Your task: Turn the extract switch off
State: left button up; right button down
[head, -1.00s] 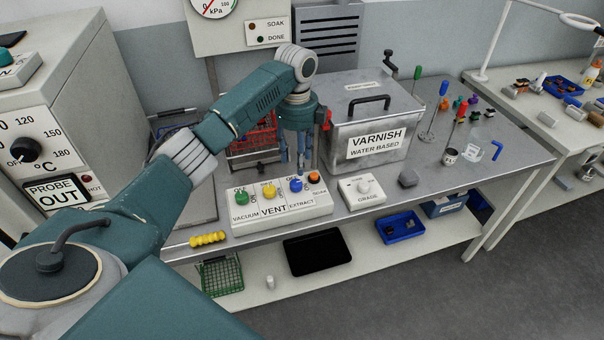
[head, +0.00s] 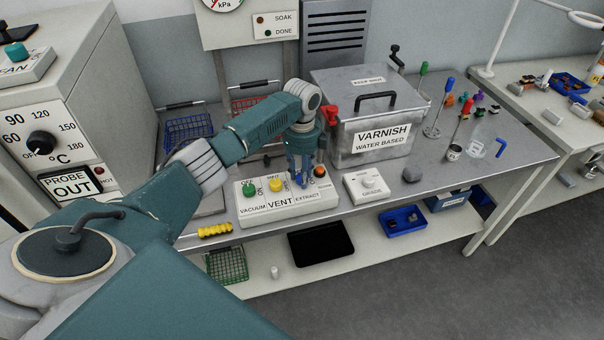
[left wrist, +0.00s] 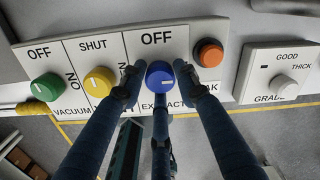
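The extract switch is a blue knob (left wrist: 159,75) on a white panel (left wrist: 210,42), under the word OFF in the left wrist view. EXTRACT is lettered below it, partly covered. My left gripper (left wrist: 157,70) is over the panel with its fingers around the knob, one on each side and one below. Gaps show between the side fingers and the knob, so it looks open. In the head view my left gripper (head: 303,181) points down over the panel and mostly hides the knob. The knob's exact setting is hard to read. My right gripper is out of view.
A yellow vent knob (left wrist: 99,81) and a green vacuum knob (left wrist: 46,87) sit left of the blue one; an orange button (left wrist: 209,52) is close on the right. A grade dial box (head: 366,187) stands beside the panel. The varnish tank (head: 341,150) is behind the gripper.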

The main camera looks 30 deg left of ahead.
pick_arm(q)
jog(key=c, duration=0.5)
jog(key=shift+r, duration=0.1)
jog(key=shift+n+p, duration=0.55)
jog(key=shift+n, duration=0.05)
jog(key=n+p, duration=0.2)
jog(key=n, duration=0.2)
jog(key=shift+r+p, duration=0.15)
jog(key=shift+p, duration=0.2)
jog(key=n+p, duration=0.2)
jog(key=n, duration=0.1)
jog(key=shift+n, duration=0.4)
jog(key=n+p, duration=0.2)
jog(key=n, duration=0.2)
jog(key=shift+w+n, duration=0.1)
jog(key=shift+n, duration=0.2)
jog(key=shift+n+p, duration=0.65)
jog(key=shift+n, duration=1.55)
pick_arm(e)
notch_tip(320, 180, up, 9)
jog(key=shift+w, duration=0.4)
pick_arm(q)
jog(key=shift+w, duration=0.1)
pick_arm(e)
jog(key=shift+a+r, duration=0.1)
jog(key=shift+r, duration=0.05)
